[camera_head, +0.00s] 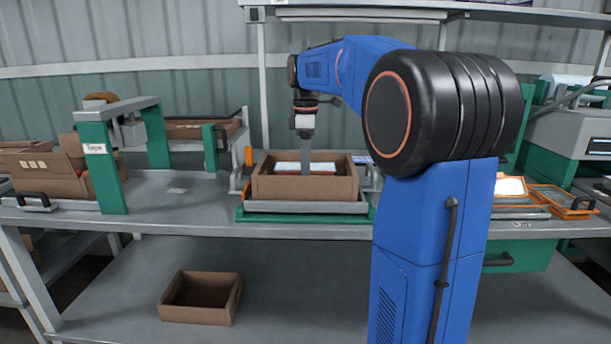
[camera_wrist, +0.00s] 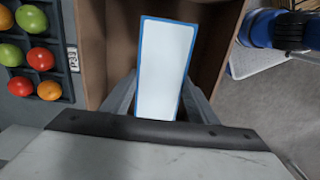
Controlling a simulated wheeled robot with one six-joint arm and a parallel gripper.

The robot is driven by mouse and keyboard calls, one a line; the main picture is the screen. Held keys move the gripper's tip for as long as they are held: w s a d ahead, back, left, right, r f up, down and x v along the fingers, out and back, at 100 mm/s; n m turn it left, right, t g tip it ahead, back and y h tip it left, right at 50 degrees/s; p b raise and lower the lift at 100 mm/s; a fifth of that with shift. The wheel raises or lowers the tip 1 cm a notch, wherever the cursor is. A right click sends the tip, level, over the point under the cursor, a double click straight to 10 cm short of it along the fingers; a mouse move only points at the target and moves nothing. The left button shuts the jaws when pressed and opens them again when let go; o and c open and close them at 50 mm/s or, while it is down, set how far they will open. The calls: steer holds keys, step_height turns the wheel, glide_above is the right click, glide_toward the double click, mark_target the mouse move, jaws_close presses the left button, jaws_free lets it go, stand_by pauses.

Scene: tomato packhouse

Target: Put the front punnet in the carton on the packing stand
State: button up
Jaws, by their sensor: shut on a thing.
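The carton (camera_head: 305,188) is an open brown box on the packing stand (camera_head: 290,207), a grey platform with a green base. My gripper (camera_head: 307,168) points straight down into the carton from above. In the wrist view my gripper (camera_wrist: 160,105) is shut on the punnet (camera_wrist: 166,65), which has a white top with a blue border. The punnet is inside the carton's outline, between the brown walls (camera_wrist: 122,35). In the head view its pale top (camera_head: 287,167) shows just above the front wall. The carton's front wall hides its underside, so I cannot tell whether it touches the floor.
A dark tray of red, green and orange tomatoes (camera_wrist: 38,58) lies beside the carton in the wrist view. A green-legged frame (camera_head: 108,150) and brown cartons (camera_head: 50,170) stand to the left. An empty carton (camera_head: 200,297) sits on the lower shelf. Orange-framed trays (camera_head: 560,200) lie right.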

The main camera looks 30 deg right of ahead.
steer(key=shift+f, duration=1.6)
steer(key=shift+f, duration=0.1)
steer(key=o, duration=1)
step_height(320, 180, up, 12)
steer(key=shift+r, duration=0.15)
steer(key=shift+s, duration=0.15)
